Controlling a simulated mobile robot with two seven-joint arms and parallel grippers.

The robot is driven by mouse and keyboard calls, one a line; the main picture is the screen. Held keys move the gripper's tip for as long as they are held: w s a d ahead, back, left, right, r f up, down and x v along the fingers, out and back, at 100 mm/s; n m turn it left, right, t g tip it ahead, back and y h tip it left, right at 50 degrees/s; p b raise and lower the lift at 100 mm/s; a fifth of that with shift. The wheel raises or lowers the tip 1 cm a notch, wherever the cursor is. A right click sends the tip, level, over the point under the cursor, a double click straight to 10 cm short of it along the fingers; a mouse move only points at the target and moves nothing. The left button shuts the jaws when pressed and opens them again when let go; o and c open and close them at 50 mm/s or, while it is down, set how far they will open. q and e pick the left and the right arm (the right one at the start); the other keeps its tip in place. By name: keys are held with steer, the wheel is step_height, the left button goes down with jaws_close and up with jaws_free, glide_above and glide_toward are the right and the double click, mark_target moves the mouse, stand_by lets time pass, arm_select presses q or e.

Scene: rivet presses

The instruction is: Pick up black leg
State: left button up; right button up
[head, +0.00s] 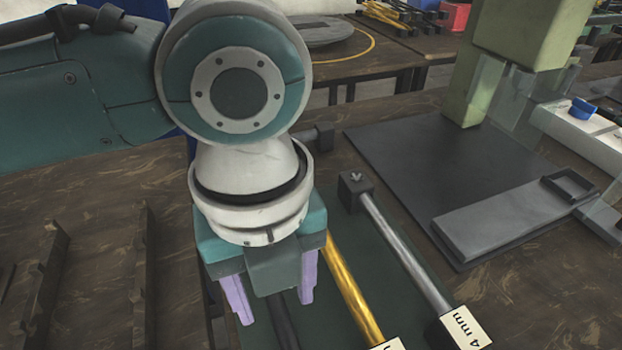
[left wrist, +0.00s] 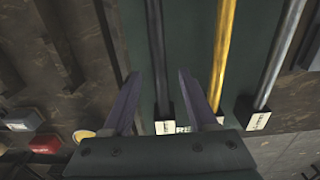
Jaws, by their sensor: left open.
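The black leg (left wrist: 157,45) is a thin dark rod lying on a dark green mat (left wrist: 190,60), with a pale label at one end. In the head view, part of the black leg (head: 284,325) shows below my left gripper (head: 276,309); the rest is hidden behind the gripper. My left gripper has purple fingers spread open and empty, pointing down. In the left wrist view the black leg runs between the fingertips of the left gripper (left wrist: 158,76). I cannot tell how high the fingertips are above it. My right gripper is not in view.
A gold leg (head: 352,289) and a silver leg (head: 403,252) marked 4 mm lie to the right of the black leg. A dark plate with a grey bar (head: 500,218) and a green press (head: 532,35) stand beyond. Dark slotted rails (head: 40,280) lie on the left.

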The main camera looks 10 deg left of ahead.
arm_select(q)
step_height(320, 180, down, 3)
steer(key=shift+r, duration=0.15)
jaws_close()
stand_by(0.4)
